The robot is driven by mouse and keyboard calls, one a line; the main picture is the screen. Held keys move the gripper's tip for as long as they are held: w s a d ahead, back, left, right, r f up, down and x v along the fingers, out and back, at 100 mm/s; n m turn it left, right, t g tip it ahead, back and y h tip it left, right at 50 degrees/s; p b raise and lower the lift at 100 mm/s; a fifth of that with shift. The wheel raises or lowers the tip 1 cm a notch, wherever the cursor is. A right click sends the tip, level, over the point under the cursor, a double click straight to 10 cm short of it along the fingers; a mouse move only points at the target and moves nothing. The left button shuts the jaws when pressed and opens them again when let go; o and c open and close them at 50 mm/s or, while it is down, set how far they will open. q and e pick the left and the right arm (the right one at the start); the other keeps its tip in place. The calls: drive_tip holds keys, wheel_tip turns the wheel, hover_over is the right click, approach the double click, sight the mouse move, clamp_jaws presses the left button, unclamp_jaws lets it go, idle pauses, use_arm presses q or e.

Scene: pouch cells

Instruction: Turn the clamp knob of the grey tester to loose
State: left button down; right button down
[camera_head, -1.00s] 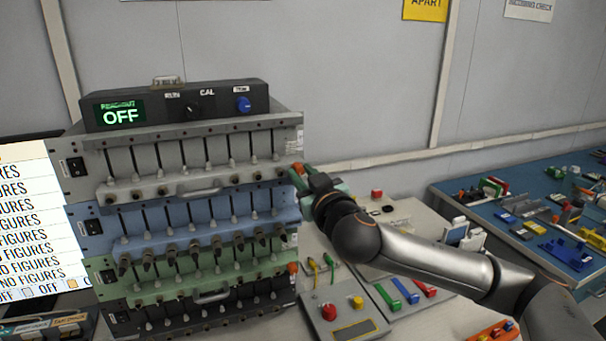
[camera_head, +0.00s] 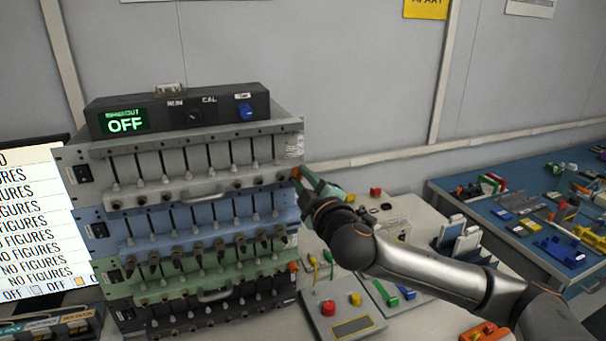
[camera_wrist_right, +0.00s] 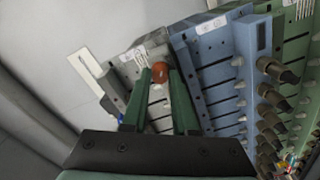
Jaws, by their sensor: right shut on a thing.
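The grey tester (camera_head: 155,167) is the top unit in the rack in the head view, under a dark box. Its orange-red clamp knob (camera_head: 297,171) sits at the right end of its front. My right gripper (camera_head: 301,176) reaches the knob from the right, with its green fingers at it. In the right wrist view, the knob (camera_wrist_right: 159,72) lies between the tips of the two green fingers (camera_wrist_right: 160,82), which are shut on it. The fingers partly hide the knob, and I cannot read its setting. My left gripper is not in view.
A blue tester (camera_head: 160,219) and a green tester (camera_head: 165,291) sit below, the green one with its own orange knob (camera_head: 293,267). The dark box's display (camera_head: 125,122) reads OFF. A button box (camera_head: 342,315) stands right of the rack. A blue-topped table (camera_head: 530,215) holds many small parts.

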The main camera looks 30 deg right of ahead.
drive_tip(key=n, duration=0.5)
drive_tip(key=shift+n, duration=0.3)
drive_tip(key=n, duration=1.1)
drive_tip(key=shift+n, duration=0.4)
drive_tip(key=n, duration=0.5)
drive_tip(key=shift+d, duration=0.1)
drive_tip(key=c, duration=0.7)
unclamp_jaws()
drive_tip(key=shift+f, duration=0.1)
